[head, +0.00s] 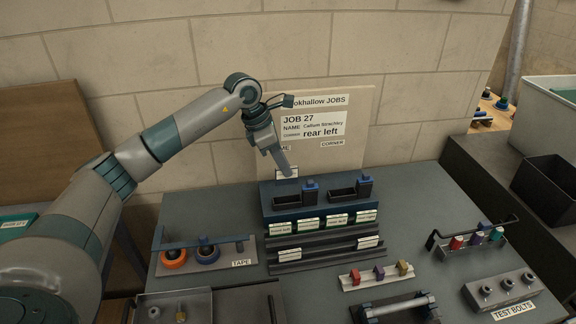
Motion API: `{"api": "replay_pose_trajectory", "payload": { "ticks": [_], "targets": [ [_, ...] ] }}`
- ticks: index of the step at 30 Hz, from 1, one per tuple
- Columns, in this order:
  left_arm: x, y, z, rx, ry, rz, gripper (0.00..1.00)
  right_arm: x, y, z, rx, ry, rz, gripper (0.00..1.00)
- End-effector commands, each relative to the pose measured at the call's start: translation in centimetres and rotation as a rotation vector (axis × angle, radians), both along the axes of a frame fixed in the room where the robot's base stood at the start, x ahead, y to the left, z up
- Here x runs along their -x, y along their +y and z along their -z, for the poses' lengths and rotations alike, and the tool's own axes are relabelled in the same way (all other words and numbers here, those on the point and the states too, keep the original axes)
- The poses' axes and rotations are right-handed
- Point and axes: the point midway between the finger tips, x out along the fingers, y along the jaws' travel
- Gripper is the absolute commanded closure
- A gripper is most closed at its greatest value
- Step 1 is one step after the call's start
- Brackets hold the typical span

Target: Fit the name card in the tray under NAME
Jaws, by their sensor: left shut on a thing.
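My left gripper (284,163) reaches down from the upper left in front of the job board (358,110). It is shut on a small white card (289,174), which shows at its fingertips near the board's lower left edge. The gripper hides part of the card and part of the NAME label (284,148), of which only the last letters show. The CORNER label (332,143) is clear to its right. I cannot tell whether the card touches the board or a tray there. The board reads JOB 27, Callum Strachley, rear left. My right gripper is not in view.
A dark stepped rack (320,224) with several printed cards stands below the board. A tape holder (205,255) is at left, coloured blocks (377,275) in front, and a TEST BOLTS block (502,291) at right. A dark bin (548,187) sits far right.

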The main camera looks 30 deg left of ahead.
Motion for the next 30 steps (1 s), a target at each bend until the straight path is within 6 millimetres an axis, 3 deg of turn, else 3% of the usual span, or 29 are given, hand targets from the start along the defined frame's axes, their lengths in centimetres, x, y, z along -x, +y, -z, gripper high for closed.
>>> {"api": "replay_pose_trajectory", "payload": {
  "ticks": [11,30],
  "targets": [
    [0.0,0.0,0.5,0.000,0.000,0.000,1.00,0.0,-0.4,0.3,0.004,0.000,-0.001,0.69],
    [0.0,-0.1,4.5,0.001,-0.001,0.001,1.00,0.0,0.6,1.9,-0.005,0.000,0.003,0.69]
  ]
}}
